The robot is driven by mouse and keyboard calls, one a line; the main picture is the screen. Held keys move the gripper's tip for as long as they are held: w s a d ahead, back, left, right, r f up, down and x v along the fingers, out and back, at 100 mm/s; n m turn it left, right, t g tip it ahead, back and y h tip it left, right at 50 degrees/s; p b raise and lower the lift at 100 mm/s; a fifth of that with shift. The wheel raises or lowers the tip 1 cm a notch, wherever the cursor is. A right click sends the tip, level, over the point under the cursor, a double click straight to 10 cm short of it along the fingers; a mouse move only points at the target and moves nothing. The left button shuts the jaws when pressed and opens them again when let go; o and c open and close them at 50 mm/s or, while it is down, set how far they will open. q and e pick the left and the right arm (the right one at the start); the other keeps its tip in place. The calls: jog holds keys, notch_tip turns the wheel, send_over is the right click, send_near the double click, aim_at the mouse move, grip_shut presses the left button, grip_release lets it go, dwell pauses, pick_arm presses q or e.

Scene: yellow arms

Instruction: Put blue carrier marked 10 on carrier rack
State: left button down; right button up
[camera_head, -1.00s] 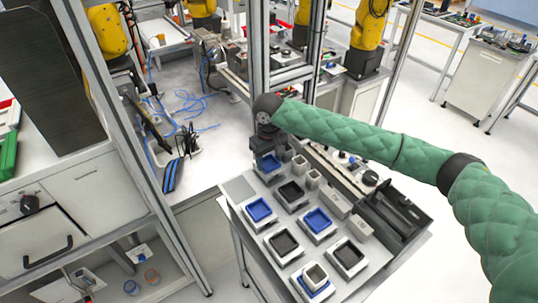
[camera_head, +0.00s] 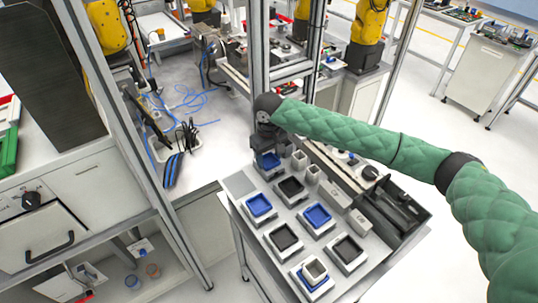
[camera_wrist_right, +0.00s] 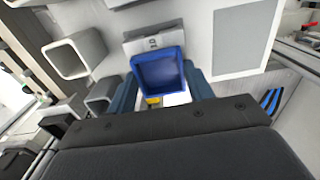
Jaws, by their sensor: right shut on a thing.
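My right gripper (camera_head: 268,146) is at the far left end of the carrier rack top (camera_head: 240,184). It is shut on a blue carrier (camera_head: 268,160), an open square box. In the right wrist view the blue carrier (camera_wrist_right: 158,72) sits between the two dark fingers (camera_wrist_right: 162,96), beside a light grey block marked 10 (camera_wrist_right: 153,41). I cannot tell whether the carrier touches the surface below or hangs just above it. My left gripper is not in view.
On the same top stand other blue carriers (camera_head: 317,214) and black carriers (camera_head: 283,238) in white holders. Small grey square cups (camera_head: 299,161) stand close to the right of my gripper. A metal frame post (camera_head: 261,45) rises just behind it.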

jog(key=o, duration=1.3)
jog(key=shift+c, duration=0.2)
jog(key=shift+f, duration=0.1)
jog(key=shift+r+p, duration=1)
jog(key=shift+r, duration=0.05)
jog(key=shift+r+p, duration=1.35)
jog(key=shift+r, duration=0.05)
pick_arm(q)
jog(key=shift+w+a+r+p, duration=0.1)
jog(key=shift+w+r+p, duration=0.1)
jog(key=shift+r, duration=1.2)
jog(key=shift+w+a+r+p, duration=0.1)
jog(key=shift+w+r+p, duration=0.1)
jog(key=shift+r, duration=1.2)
pick_arm(e)
jog(key=shift+r, duration=1.1)
